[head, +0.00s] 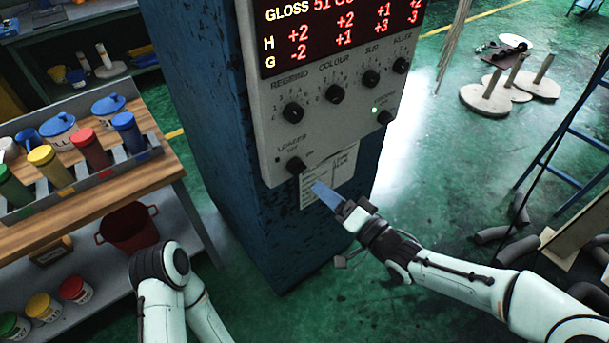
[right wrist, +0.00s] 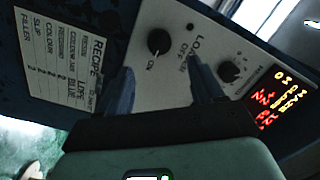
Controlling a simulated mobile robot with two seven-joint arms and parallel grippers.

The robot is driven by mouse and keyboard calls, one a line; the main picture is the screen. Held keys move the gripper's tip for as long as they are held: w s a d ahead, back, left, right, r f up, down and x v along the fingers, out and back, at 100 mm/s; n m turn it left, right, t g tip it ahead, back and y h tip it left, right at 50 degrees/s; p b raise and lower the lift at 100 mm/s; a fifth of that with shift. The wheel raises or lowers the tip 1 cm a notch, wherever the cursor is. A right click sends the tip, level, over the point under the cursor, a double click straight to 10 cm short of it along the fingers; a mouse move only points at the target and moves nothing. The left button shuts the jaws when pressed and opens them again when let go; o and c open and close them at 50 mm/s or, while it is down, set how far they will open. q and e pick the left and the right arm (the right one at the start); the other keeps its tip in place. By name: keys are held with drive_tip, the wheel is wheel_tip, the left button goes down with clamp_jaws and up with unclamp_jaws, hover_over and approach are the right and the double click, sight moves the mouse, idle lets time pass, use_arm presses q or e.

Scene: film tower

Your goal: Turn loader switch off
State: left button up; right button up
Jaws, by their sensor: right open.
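The loader switch (head: 295,164) is a black round knob at the lower left of the grey control panel (head: 335,128). It also shows in the right wrist view (right wrist: 159,42), with ON and OFF printed beside it. My left gripper is out of view.
More knobs, a green lamp (head: 374,110) and a red display (head: 340,30) sit higher on the panel. A recipe card (head: 330,178) hangs under the switch. A wooden bench (head: 150,178) with coloured containers stands at left.

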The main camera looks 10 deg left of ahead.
sight(301, 172)
drive_tip(key=x, duration=0.8)
drive_tip(key=shift+w+a, duration=0.2)
drive_tip(key=shift+a, duration=0.05)
drive_tip(key=c, duration=1.1)
drive_tip(key=shift+o, duration=0.2)
